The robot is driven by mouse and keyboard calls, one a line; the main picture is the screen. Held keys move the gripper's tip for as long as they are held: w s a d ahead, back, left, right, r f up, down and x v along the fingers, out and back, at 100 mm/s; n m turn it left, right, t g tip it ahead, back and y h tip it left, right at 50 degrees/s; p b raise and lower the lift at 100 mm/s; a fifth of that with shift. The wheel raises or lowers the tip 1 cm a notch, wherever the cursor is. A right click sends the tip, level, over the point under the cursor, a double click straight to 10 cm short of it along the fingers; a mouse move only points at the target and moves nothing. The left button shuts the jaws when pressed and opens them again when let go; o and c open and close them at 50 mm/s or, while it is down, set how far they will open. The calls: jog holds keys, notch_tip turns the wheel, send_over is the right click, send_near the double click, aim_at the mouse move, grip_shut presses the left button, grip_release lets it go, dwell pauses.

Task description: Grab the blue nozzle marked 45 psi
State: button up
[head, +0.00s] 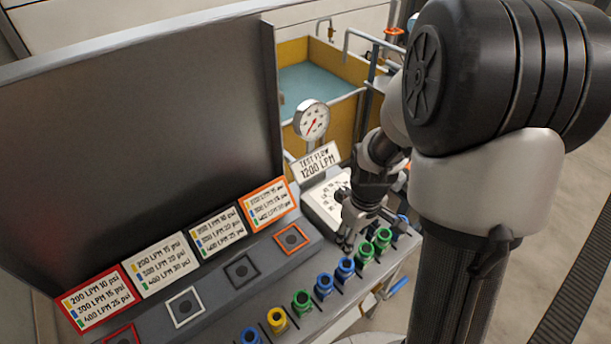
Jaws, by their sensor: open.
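A row of small coloured nozzles stands along the front edge of the bench. The blue ones are a near one (250,336), two in the middle (324,285) and (345,268), and a bit of blue at the far end (403,219), partly hidden by my arm. No marking on any nozzle is readable, so I cannot tell which is marked 45 psi. My gripper (346,243) is open, pointing down above the far part of the row, close to the green nozzles (364,252) and (382,237). Nothing shows between its fingers.
A yellow nozzle (277,320) and a green one (302,302) stand in the row. Behind are square framed sockets (242,270), psi label plates (160,264) and a tall dark panel (140,140). A pressure gauge (311,120) and "TEST FLOW 1200 LPM" sign (318,163) stand near my arm.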

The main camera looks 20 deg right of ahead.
aim_at(349, 264)
jog(key=f+b, duration=0.1)
jog(key=f, duration=0.3)
jog(key=f+b, duration=0.1)
jog(key=f, duration=0.4)
jog(key=f+b, duration=0.1)
jog(key=f, duration=0.4)
jog(key=shift+w+d+f+b, duration=0.1)
jog(key=shift+w+f+b, duration=0.05)
jog(key=shift+w+b, duration=0.15)
notch_tip(349, 264, down, 5)
jog(key=shift+f+b, duration=0.15)
jog(key=shift+b, duration=0.9)
jog(key=shift+s, duration=0.1)
jog(key=shift+c, duration=0.4)
jog(key=c, duration=0.9)
jog(key=shift+r, duration=0.2)
